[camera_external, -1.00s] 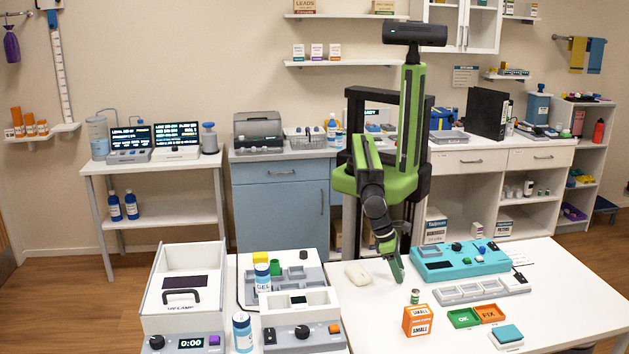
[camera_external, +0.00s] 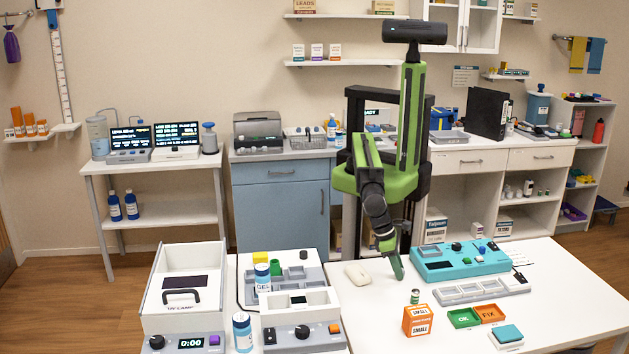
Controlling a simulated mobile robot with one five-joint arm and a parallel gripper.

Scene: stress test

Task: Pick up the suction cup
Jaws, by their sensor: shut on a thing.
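My gripper (camera_external: 398,268) points down over the white table, between a pale oblong block and a teal device. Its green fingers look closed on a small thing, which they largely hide. The view is too small to tell whether this is the suction cup. I cannot make out a suction cup anywhere else with certainty. Whether the fingertips touch the table cannot be told.
The pale block (camera_external: 357,274) lies left of my gripper and the teal device (camera_external: 459,260) right. In front stand a small vial (camera_external: 415,296), an orange box (camera_external: 417,321) and a grey compartment tray (camera_external: 482,290). White-walled devices (camera_external: 183,290) fill the left.

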